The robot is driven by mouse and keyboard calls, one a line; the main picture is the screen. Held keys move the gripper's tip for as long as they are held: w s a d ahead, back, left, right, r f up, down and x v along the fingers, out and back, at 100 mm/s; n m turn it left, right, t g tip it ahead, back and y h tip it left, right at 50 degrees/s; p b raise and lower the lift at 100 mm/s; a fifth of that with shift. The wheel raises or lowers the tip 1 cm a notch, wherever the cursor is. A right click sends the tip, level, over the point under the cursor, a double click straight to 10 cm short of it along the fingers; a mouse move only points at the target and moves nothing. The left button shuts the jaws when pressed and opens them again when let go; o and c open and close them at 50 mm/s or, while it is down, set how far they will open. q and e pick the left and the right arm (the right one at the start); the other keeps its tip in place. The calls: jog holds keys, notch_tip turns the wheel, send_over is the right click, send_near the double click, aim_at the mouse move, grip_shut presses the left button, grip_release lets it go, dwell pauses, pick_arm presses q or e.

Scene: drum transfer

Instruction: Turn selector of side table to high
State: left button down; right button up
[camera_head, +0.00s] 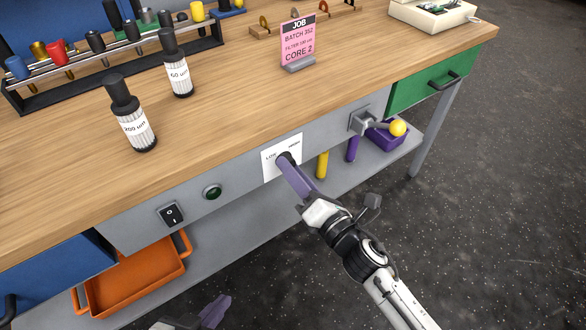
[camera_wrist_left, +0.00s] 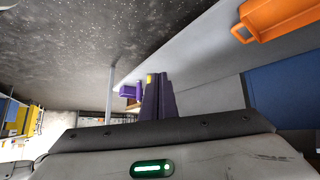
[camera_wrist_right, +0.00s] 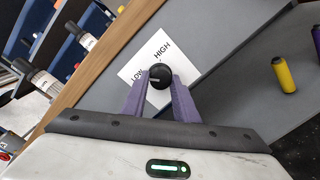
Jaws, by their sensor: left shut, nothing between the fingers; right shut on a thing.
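The selector is a round black knob (camera_wrist_right: 160,75) on the front panel of the side table, in front of a white label (camera_wrist_right: 143,62) marked LOW and HIGH. It also shows in the head view (camera_head: 290,158), partly covered by my right gripper. My right gripper (camera_head: 293,172) is shut on the knob, with its purple fingers on either side in the right wrist view (camera_wrist_right: 160,88). The knob's pointer direction is hard to make out. My left gripper (camera_head: 216,309) is low at the bottom edge of the head view, shut and empty, away from the panel.
An orange tray (camera_head: 135,278) and a purple bin (camera_head: 385,140) sit on the lower shelf. Bottles (camera_head: 133,120) and a pink job card (camera_head: 298,45) stand on top.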

pick_arm(q)
notch_tip(320, 180, up, 6)
jog(key=p, duration=0.8)
jog(key=shift+f, duration=0.25)
pick_arm(e)
jog(key=m, duration=0.8)
jog(key=m+g, duration=0.1)
jog(key=m, duration=0.6)
jog(key=shift+d+r+m+y, duration=0.1)
jog(key=shift+r+m+y, duration=0.1)
jog(key=shift+m+y, duration=0.15)
jog(key=shift+m, duration=0.25)
pick_arm(q)
jog(key=shift+a+r, duration=0.1)
pick_arm(e)
jog(key=o, duration=1.1)
pick_arm(q)
jog(key=shift+s+a+r+p, duration=0.15)
jog(key=shift+r+p, duration=0.15)
jog(key=shift+p, duration=0.2)
pick_arm(e)
jog(key=v, duration=1)
jog(key=shift+s, duration=0.1)
jog(key=shift+d, duration=0.1)
